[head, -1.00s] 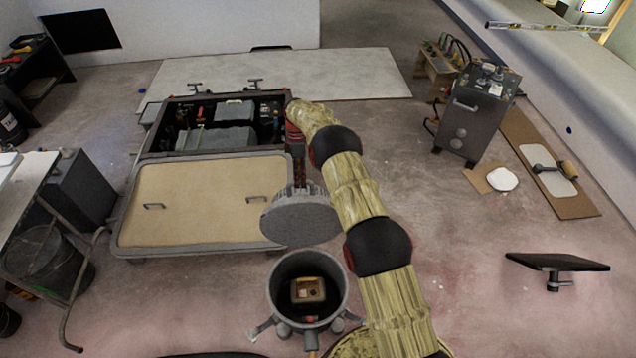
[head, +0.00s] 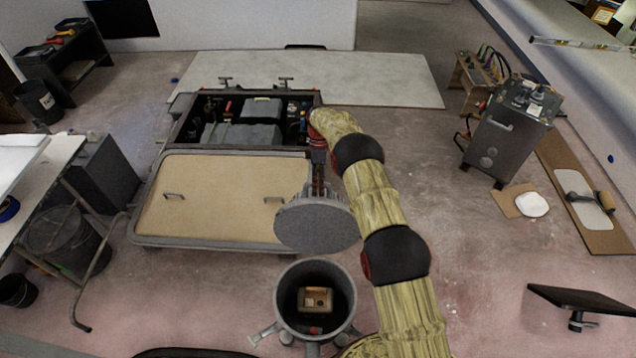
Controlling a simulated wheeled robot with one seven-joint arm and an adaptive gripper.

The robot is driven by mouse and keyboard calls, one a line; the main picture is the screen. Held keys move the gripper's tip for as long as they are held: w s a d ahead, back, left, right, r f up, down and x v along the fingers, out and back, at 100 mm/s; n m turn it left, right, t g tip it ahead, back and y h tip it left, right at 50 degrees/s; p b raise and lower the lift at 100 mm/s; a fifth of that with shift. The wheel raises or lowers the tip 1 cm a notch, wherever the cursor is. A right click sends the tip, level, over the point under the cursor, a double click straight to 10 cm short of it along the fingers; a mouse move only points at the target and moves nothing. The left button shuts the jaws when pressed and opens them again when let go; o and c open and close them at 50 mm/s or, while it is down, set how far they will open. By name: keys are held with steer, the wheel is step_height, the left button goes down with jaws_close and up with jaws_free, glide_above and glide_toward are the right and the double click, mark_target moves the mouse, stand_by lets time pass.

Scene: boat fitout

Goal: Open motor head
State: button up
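The motor head is a round grey pot-like housing (head: 286,318) on short feet, at the bottom centre of the head view. Its mouth is open, and a small tan box-shaped part (head: 315,299) shows inside. A round grey ribbed lid (head: 318,226) stands tilted over the far side of the mouth, its flat face towards me. I cannot tell whether the lid is hinged or free. My gripper (head: 319,172) reaches down at the lid's far upper edge. Its fingertips are hidden or too small to read, so its grip on the lid is unclear.
Beyond lies a low bay with a tan hatch panel (head: 215,205) and an open compartment of grey units (head: 242,134). A grey cabinet (head: 510,133) and a dark tilted plate (head: 585,299) stand right. A bucket (head: 68,243) stands left. Floor right of my arm is mostly clear.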

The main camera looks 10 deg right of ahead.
steer(key=shift+o, duration=1.2)
steer(key=shift+w+r, duration=0.15)
steer(key=shift+r, duration=0.3)
steer(key=shift+w, duration=0.1)
steer(key=shift+r, duration=0.15)
steer(key=shift+w+r, duration=0.15)
steer(key=shift+r, duration=0.05)
steer(key=a+v, duration=0.1)
steer(key=v, duration=1)
steer(key=shift+d+r, duration=0.2)
steer(key=shift+d, duration=0.25)
